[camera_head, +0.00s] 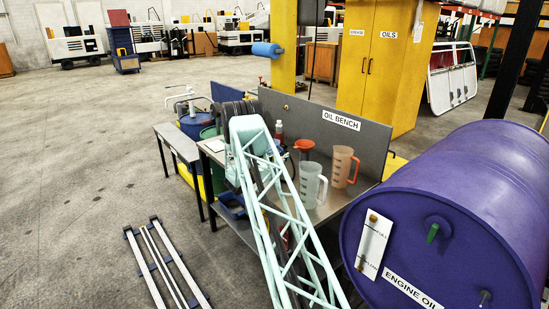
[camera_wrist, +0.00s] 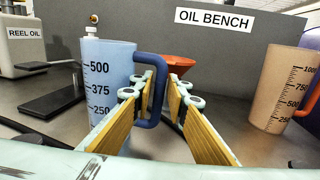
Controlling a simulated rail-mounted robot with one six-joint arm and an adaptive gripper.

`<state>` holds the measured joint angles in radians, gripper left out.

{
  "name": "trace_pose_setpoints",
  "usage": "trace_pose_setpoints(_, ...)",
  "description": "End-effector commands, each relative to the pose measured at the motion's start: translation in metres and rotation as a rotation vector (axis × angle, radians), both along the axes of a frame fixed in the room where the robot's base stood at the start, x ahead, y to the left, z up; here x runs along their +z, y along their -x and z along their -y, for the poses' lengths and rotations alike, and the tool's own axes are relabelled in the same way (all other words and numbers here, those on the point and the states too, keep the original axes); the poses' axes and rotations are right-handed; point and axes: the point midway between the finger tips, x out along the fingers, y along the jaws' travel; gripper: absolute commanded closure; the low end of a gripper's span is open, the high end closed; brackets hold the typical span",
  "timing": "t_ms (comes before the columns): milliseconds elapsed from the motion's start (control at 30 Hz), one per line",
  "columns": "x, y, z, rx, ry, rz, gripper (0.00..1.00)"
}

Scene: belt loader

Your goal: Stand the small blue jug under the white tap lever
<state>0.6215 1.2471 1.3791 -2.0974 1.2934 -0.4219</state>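The small blue jug (camera_wrist: 108,85) stands upright on the bench in the wrist view, marked 500, 375 and 250, with a dark blue handle on its right. My gripper (camera_wrist: 161,78) is open around the handle: the left finger is between jug body and handle, the right finger outside it. Any contact is hard to tell. In the head view the blue jug is hidden behind my arm. A white lever-like part (camera_head: 186,95) rises above a blue drum at the bench's far left; I cannot tell whether it is the tap lever.
An orange jug (camera_wrist: 284,88) stands right of my gripper and a red funnel (camera_wrist: 178,68) is behind. A box labelled REEL OIL (camera_wrist: 22,42) and a black plate (camera_wrist: 60,92) are left. A clear jug (camera_head: 312,186) and a purple drum (camera_head: 470,190) are at right in the head view.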

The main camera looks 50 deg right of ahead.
Motion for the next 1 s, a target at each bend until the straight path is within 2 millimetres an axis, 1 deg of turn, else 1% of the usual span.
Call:
trace_pose_setpoints(133, 0.0, 0.0, 0.0, 0.0, 0.0, 0.0, 0.85)
trace_pose_setpoints(167, 0.0, 0.0, 0.0, 0.0, 0.0, 0.0, 0.87)
trace_pose_setpoints(300, 0.0, 0.0, 0.0, 0.0, 0.0, 0.0, 1.0)
trace_pose_setpoints(767, 0.002, 0.0, 0.0, 0.0, 0.0, 0.001, 1.0)
trace_pose_setpoints(1000, 0.012, 0.0, 0.0, 0.0, 0.001, 0.001, 1.0)
